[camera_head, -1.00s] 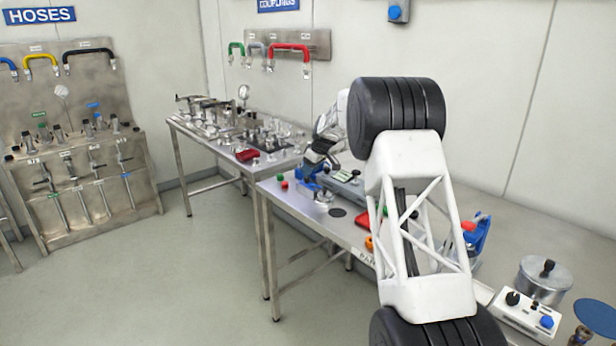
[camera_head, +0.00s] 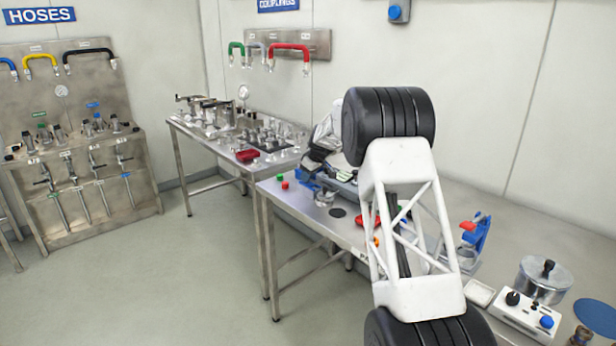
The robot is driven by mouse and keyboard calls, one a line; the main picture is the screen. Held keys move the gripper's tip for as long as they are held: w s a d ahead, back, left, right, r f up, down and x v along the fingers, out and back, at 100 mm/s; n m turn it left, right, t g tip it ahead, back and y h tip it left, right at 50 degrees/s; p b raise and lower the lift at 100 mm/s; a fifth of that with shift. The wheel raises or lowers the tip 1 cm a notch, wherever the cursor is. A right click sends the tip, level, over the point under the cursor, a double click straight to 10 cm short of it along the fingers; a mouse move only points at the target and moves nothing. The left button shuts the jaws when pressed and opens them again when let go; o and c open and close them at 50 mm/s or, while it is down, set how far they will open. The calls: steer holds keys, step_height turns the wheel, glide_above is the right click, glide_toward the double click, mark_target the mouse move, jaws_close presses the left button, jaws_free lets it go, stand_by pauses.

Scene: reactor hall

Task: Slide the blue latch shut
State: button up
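A grey device with blue parts (camera_head: 303,180) stands on the near bench, left of my arm. A blue latch cannot be told apart from these blue parts at this size. My gripper (camera_head: 318,159) is at the far end of my arm, low over the left end of this device. It is dark and small, partly behind the device and my arm, so its fingers and any contact are unclear. A second blue fixture (camera_head: 478,237) stands on the bench right of my arm, with a red part beside it.
My white arm link covers the bench middle. A crowded second bench (camera_head: 190,125) stands behind left. Small red and green pieces lie near the bench corner.

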jaws_close()
steer(key=shift+d, duration=0.1)
steer(key=shift+s+d, duration=1.65)
steer(key=shift+s, duration=0.05)
steer(key=o, duration=0.6)
jaws_free()
steer(key=shift+c, duration=0.2)
steer(key=shift+r, duration=0.1)
steer(key=v, duration=0.7)
steer(key=shift+r, duration=0.35)
